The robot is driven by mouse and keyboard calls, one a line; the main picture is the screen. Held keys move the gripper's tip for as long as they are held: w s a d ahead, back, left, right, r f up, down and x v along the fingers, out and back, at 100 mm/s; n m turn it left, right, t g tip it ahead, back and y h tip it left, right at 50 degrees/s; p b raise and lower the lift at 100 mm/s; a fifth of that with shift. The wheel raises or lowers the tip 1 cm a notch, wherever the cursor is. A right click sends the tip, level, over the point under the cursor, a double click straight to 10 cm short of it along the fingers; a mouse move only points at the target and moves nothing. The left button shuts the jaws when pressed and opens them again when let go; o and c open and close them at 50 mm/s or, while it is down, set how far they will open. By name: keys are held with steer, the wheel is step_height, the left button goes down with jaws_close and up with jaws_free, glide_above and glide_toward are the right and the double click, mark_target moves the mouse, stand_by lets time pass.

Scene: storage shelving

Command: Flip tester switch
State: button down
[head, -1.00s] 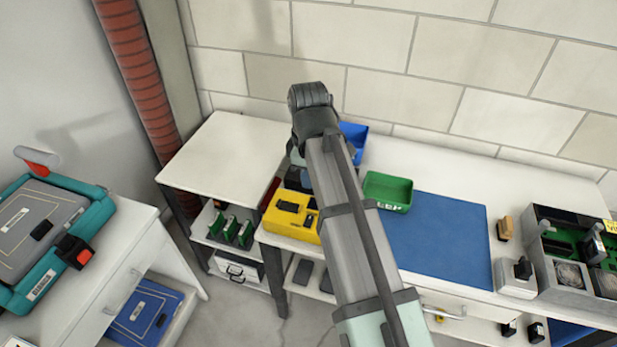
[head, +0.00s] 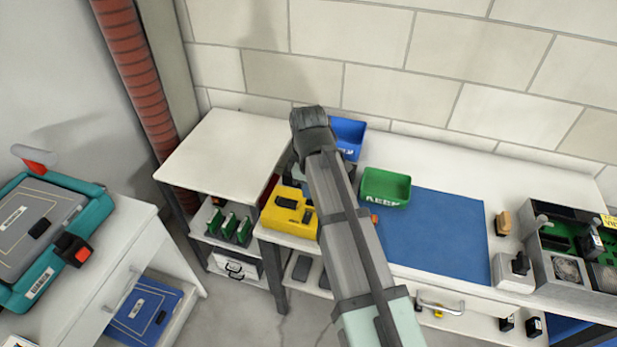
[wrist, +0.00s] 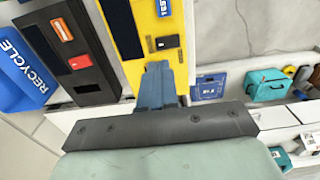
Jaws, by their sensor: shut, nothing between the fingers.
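A yellow tester (head: 274,219) sits on the bench left of my arm in the head view, partly hidden by the arm. I cannot tell whether the fingertips touch the tester. The head view does not show the fingers.
A black device (wrist: 72,60) with orange and red parts lies beside the tester. A blue RECYCLE bin (wrist: 22,72) is at left. A green bin (head: 385,188) and a bare blue mat (head: 435,240) lie right of my arm; a grey open case (head: 560,290) stands farther right.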

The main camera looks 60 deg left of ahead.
mark_target(308, 214)
steer(key=shift+f, duration=3.7)
steer(key=shift+f, duration=0.15)
steer(key=shift+s+d, duration=0.1)
steer(key=shift+d, duration=0.05)
steer(key=shift+s+d+r, duration=0.25)
steer(key=shift+s+d, duration=0.1)
steer(key=shift+s, duration=0.05)
step_height(308, 214, up, 14)
